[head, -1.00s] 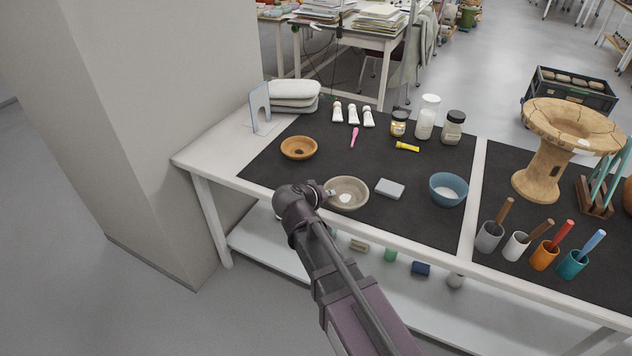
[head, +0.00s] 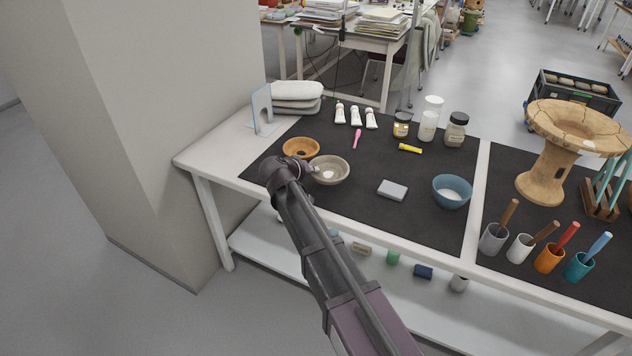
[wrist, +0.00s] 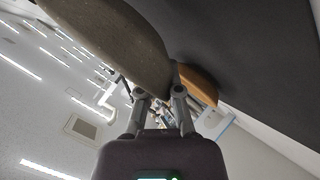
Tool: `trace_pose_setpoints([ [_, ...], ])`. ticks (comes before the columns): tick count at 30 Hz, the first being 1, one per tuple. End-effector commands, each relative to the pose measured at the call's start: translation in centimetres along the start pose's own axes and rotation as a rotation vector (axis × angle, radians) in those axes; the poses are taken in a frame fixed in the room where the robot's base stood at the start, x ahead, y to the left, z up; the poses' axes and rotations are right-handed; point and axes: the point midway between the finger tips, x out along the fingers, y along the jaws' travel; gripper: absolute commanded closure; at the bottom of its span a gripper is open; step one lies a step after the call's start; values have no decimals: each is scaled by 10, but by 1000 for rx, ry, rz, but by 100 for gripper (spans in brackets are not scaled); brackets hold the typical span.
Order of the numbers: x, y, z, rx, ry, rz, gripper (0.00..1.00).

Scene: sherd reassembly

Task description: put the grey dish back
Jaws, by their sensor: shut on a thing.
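The grey dish (head: 334,166) is a shallow round bowl with something small and white inside. In the head view it is over the left part of the black mat, close beside the orange-brown bowl (head: 300,147). My gripper (head: 312,169) is shut on the grey dish at its left rim. In the wrist view the dish's grey side (wrist: 110,38) fills the upper left, and my gripper (wrist: 158,92) meets its edge. The orange-brown bowl (wrist: 198,84) shows behind the fingers there. I cannot tell how far the dish is above the mat.
A grey block (head: 392,190) and a blue bowl (head: 452,190) lie to the right on the mat. A pink tool (head: 357,139), white tubes (head: 355,117) and jars (head: 428,124) are behind. The mat's front middle (head: 350,205) is clear.

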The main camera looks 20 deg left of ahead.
Motion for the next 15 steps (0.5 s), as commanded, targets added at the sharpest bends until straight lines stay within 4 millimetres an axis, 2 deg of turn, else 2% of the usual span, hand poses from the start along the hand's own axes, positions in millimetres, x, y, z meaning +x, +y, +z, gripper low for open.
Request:
trace_pose_setpoints([
  [8, 2, -3, 2, -1, 1, 0, 100],
  [15, 11, -15, 11, -1, 1, 0, 100],
])
